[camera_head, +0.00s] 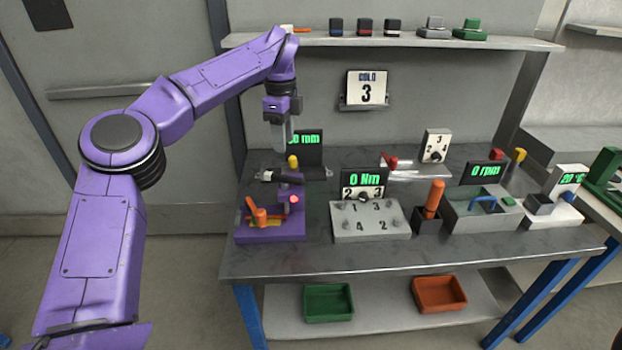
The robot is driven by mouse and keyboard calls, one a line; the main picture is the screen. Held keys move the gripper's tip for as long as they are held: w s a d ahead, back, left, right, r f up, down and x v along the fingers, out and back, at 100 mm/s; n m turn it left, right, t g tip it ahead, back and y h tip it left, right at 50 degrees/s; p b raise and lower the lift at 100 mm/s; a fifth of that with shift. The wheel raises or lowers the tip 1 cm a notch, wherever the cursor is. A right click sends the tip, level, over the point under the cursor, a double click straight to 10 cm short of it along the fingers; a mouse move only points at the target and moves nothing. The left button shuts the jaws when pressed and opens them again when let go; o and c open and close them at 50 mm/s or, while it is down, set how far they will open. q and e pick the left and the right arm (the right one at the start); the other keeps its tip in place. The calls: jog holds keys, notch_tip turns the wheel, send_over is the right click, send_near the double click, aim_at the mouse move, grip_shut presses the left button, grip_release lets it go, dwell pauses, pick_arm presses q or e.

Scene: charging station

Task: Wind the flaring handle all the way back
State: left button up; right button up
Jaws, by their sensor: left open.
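A flaring tool with a purple base (285,230) stands at the left end of the bench. A dark crossbar handle (268,177) sits at its top, near a yellow knob (293,161). An orange lever (256,214) stands lower on the base; a red light shows on its right side. My left gripper (279,147) points down just above the crossbar and yellow knob, apart from them as far as I can tell. It is open and empty. My right gripper is out of view.
Right of the tool are a numbered grey block (370,222) with a "0 Nm" display (364,180), an orange-handled tool (434,198) in a dark holder, and a grey basin (481,213). A shelf (400,42) runs above.

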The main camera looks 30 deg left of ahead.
aim_at(285, 176)
pick_arm(q)
notch_tip(285, 176, down, 10)
jog(key=shift+s+a+f+p, duration=0.15)
jog(key=shift+f+p, duration=0.05)
jog(key=shift+p, duration=0.3)
grip_shut()
